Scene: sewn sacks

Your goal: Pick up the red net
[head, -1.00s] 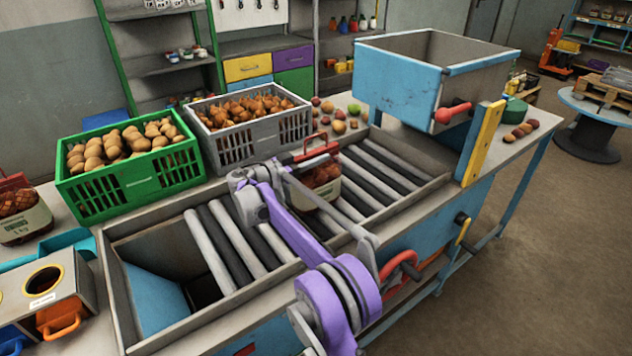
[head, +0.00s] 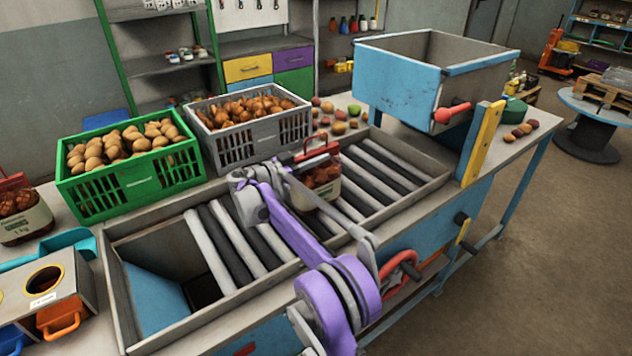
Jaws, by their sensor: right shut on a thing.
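The red net (head: 321,180), a bag of reddish produce with a pale label and a red top, is upright over the roller bed. My right gripper (head: 304,160) is shut on it near the red top. The fingertips are small and hard to make out. My purple and grey right arm passes in front of the net's lower part, so I cannot tell whether its bottom touches the rollers. My left gripper is not in view.
A grey crate of onions (head: 246,150) and a green crate of potatoes (head: 80,203) stand behind the roller bed (head: 410,152). A blue hopper (head: 397,82) rises at the right. Another labelled net bag (head: 25,222) stands at the far left.

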